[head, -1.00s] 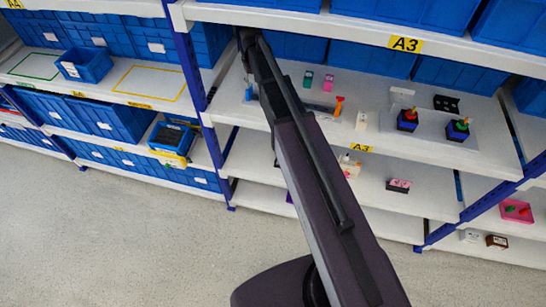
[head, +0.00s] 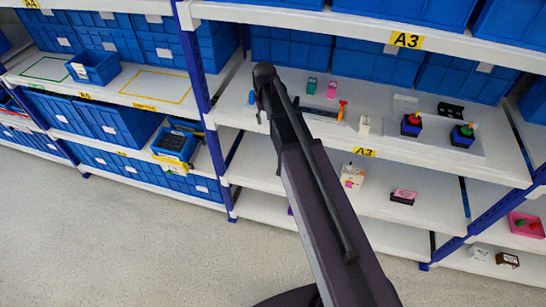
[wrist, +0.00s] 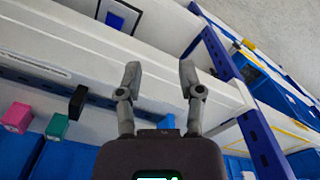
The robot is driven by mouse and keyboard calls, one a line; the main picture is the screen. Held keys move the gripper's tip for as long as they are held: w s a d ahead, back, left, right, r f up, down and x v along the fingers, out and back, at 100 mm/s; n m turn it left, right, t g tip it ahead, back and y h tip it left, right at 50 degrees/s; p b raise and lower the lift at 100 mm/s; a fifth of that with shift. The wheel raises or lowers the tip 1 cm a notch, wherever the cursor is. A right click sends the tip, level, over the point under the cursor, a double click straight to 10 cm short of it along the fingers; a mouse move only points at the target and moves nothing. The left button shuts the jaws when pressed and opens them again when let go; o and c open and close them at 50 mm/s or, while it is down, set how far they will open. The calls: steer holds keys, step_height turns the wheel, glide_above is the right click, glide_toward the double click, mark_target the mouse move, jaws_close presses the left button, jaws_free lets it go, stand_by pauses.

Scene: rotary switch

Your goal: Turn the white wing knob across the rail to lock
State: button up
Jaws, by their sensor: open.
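I cannot pick out a white wing knob or its rail in either current view; such a part would be too small or hidden. My gripper (wrist: 160,76) shows in the wrist view with its two fingers well apart, open and empty. In the head view my arm reaches up to the left end of the A3 shelf (head: 300,125). The gripper there is small and partly hidden behind my wrist, and it touches nothing that I can see.
Right of my arm on the A3 shelf are a green block (head: 311,86), a pink block (head: 332,89), a red-knobbed box (head: 411,125) and a green-knobbed box (head: 462,136). A blue upright (head: 196,85) stands left of my arm. Lower, there is a white-and-pink item (head: 352,176).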

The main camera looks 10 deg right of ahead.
steer(key=s+f+b, duration=0.7)
steer(key=s, duration=0.1)
steer(key=shift+s+f, duration=0.4)
steer(key=shift+d, duration=0.1)
steer(key=s, duration=1)
steer(key=shift+s+d, duration=0.15)
steer(key=shift+s, duration=0.05)
stand_by(0.9)
